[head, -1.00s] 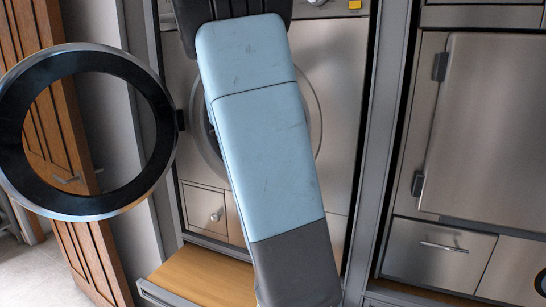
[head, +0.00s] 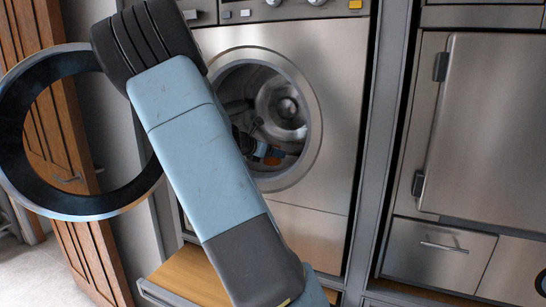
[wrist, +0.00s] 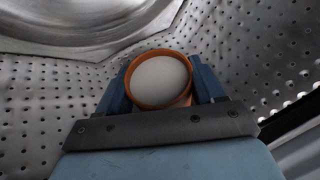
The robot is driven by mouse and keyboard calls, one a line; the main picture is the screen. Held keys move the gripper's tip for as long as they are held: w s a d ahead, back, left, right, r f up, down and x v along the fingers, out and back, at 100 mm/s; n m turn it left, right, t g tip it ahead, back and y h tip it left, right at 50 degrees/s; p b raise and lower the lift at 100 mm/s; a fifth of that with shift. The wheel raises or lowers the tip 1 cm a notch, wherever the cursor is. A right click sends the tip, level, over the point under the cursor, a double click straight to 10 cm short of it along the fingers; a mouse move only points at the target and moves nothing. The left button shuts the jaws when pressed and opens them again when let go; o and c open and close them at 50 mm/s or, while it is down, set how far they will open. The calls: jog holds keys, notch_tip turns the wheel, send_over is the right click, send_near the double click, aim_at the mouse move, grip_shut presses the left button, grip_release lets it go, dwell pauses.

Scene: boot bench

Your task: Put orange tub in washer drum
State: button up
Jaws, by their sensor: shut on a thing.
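The orange tub (wrist: 137,96) shows in the wrist view as an orange rim around a pale round face. My gripper (wrist: 162,84) is shut on it, with one blue finger on each side. Perforated metal of the washer drum (wrist: 255,60) surrounds them. In the head view, a small orange patch of the tub (head: 273,160) and part of my gripper (head: 263,152) show inside the drum (head: 290,92), low in the round opening. My arm hides the opening's lower left. Whether the tub touches the drum wall cannot be told.
The washer's round door (head: 22,185) stands open at the left. The opening's metal rim (head: 312,140) surrounds my reaching arm. A wooden board (head: 190,277) lies below, and a steel cabinet (head: 485,130) stands at the right.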

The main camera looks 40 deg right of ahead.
jog(key=shift+f, duration=0.75)
jog(key=shift+f, duration=0.15)
jog(key=o, duration=1.1)
jog(key=v, duration=1.2)
